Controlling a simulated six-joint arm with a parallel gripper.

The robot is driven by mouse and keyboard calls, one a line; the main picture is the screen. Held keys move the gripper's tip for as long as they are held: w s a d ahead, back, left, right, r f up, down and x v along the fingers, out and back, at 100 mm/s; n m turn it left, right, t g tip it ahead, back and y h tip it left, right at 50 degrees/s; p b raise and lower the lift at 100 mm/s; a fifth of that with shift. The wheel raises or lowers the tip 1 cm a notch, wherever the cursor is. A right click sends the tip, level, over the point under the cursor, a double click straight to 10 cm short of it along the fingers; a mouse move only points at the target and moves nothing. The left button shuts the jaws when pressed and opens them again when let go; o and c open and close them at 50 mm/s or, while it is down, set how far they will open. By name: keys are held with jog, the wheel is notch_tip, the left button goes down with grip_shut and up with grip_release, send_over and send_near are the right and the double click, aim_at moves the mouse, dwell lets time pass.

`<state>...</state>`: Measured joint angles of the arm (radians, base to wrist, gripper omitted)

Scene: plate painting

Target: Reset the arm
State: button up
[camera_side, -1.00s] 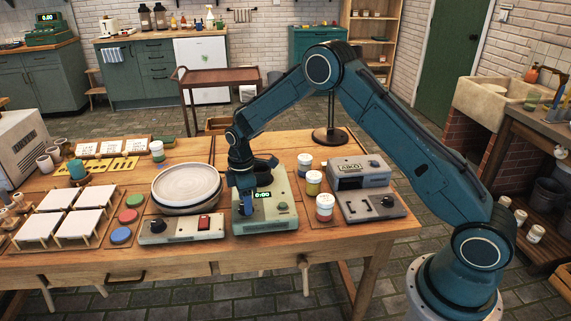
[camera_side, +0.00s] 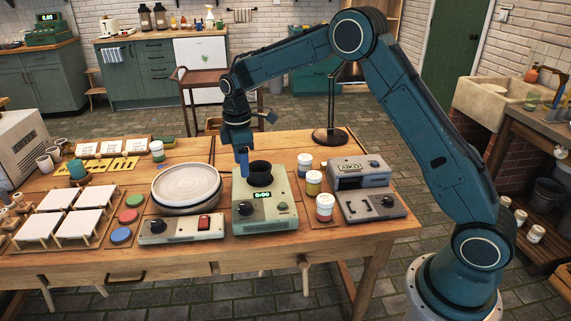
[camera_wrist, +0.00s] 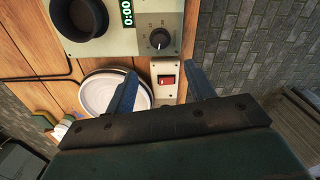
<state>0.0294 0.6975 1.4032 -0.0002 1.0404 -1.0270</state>
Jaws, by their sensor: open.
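My gripper (camera_side: 243,160) hangs above the pale green device with a 0:00 display (camera_side: 264,217), close over its dark round cup (camera_side: 260,169). In the wrist view my gripper (camera_wrist: 163,88) shows two blue fingers spread apart with nothing between them. Below the fingers in that view lie the switch box with a red switch (camera_wrist: 165,80) and the edge of the white plate (camera_wrist: 100,92). The device's dark cup (camera_wrist: 80,15) and knob also show there.
The white plate (camera_side: 186,184) rests on a round turntable left of the device. Paint jars (camera_side: 324,207) and a grey machine (camera_side: 360,175) stand to the right. A lamp (camera_side: 331,134) stands behind. White tiles (camera_side: 90,195) and coloured discs lie at left.

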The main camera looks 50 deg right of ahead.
jog(key=shift+r, duration=0.15)
jog(key=s+a+r+m+t, duration=0.1)
jog(key=s+r+m+t, duration=0.3)
jog(key=s+r, duration=1.2)
jog(key=s+m+t, duration=0.1)
jog(key=s+m, duration=0.6)
jog(key=s, duration=1.3)
jog(key=shift+s+a+f+t, duration=0.25)
jog(key=shift+a+f+t, duration=0.05)
jog(key=shift+f, duration=0.1)
